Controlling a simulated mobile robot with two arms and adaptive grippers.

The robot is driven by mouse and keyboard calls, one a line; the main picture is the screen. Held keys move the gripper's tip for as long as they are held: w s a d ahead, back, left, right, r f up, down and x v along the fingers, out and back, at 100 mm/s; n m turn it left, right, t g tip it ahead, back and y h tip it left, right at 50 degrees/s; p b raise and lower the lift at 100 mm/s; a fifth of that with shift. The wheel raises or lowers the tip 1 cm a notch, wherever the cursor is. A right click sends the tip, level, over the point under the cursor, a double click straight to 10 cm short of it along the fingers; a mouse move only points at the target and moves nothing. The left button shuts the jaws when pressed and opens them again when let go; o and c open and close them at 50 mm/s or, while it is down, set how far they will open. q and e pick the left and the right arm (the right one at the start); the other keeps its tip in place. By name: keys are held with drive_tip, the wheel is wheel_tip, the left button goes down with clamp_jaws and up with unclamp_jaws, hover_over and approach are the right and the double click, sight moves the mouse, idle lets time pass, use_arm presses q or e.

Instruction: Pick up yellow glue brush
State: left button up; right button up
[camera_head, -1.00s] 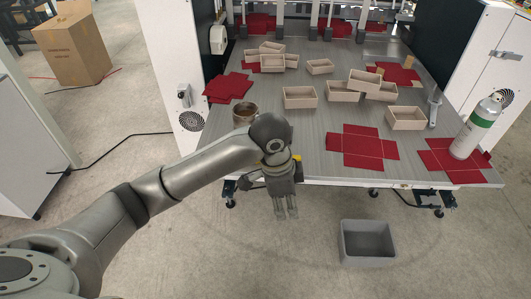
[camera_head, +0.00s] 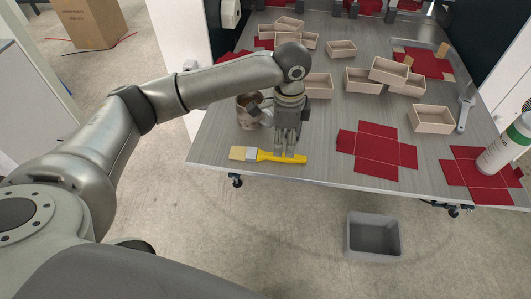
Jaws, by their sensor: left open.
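The yellow glue brush (camera_head: 270,155) lies flat near the front edge of the table (camera_head: 330,165), its pale bristles to the left and its yellow handle to the right. My left gripper (camera_head: 291,150) points down over the handle with its fingers open. The fingertips overlap the handle in this view; I cannot tell if they touch it. My right gripper is not in view.
A glue pot (camera_head: 247,112) stands just left of my gripper. Several small open boxes (camera_head: 432,119) and red cross-shaped sheets (camera_head: 376,150) lie on the table. A spray bottle (camera_head: 506,148) stands at right. A grey bin (camera_head: 373,237) is on the floor.

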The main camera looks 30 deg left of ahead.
sight(284, 155)
use_arm(q)
wheel_tip(284, 155, down, 4)
drive_tip(key=shift+s+d+f+p, duration=0.15)
drive_tip(key=shift+f+p, duration=0.1)
drive_tip(key=shift+p, duration=0.5)
drive_tip(key=shift+f, duration=0.4)
drive_tip(key=shift+c, duration=2.7)
clamp_jaws()
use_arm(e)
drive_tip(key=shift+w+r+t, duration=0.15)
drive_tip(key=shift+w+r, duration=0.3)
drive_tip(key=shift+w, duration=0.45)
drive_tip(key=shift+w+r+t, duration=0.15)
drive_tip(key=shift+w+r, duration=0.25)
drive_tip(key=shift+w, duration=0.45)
